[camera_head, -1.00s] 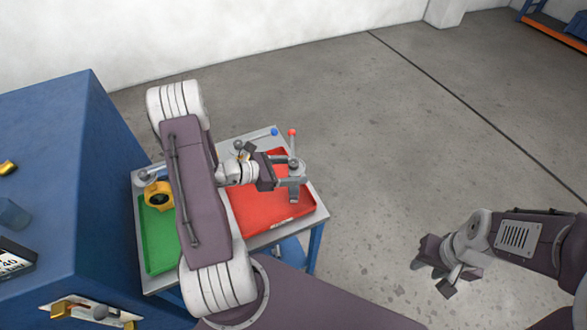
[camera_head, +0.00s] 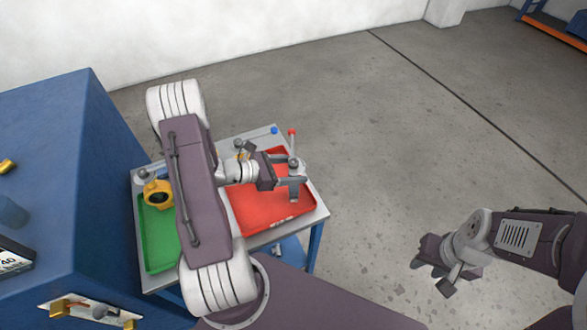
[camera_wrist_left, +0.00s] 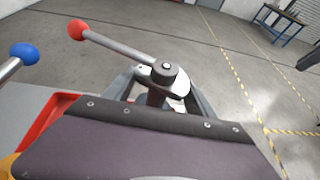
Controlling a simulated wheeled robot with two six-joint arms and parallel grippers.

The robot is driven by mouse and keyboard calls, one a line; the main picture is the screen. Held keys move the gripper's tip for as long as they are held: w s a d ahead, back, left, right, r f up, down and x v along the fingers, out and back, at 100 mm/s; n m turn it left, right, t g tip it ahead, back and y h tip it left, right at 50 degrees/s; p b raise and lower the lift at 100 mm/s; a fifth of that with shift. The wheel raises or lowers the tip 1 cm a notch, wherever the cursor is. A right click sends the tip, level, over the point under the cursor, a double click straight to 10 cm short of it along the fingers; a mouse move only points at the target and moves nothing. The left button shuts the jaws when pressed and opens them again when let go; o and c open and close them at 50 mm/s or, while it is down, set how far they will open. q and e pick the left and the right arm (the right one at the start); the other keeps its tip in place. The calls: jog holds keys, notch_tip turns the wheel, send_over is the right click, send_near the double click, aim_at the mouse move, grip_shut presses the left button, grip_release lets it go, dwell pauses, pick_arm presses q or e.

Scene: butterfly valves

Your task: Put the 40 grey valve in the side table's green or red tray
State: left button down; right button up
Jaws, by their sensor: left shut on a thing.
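The grey valve (camera_head: 294,191) has a handle with a red knob (camera_head: 292,131). My left gripper (camera_head: 291,170) is shut on it over the right part of the red tray (camera_head: 262,216). In the left wrist view the grey valve's dark hub (camera_wrist_left: 164,75) and red knob (camera_wrist_left: 77,29) show between the fingers. I cannot tell whether the valve touches the tray floor. The green tray (camera_head: 158,245) is partly hidden by my left arm. My right gripper (camera_head: 436,277) is open and empty, away over the bare floor.
A yellow valve (camera_head: 158,194) sits in the green tray. On the side table (camera_head: 322,214), a blue knob (camera_head: 274,131) shows at the back, its body hidden behind my arm. A blue cabinet (camera_head: 75,170) stands at the left.

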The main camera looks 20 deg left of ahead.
pick_arm(q)
jog(key=shift+s+f+b, duration=0.1)
jog(key=shift+f+b, duration=0.75)
jog(key=shift+f, duration=0.05)
dwell(2.1)
jog(key=c, duration=0.8)
grip_release()
jog(key=shift+o, duration=0.7)
jog(key=shift+o, duration=0.2)
jog(key=o, duration=0.5)
jog(key=shift+s+a+f, duration=0.1)
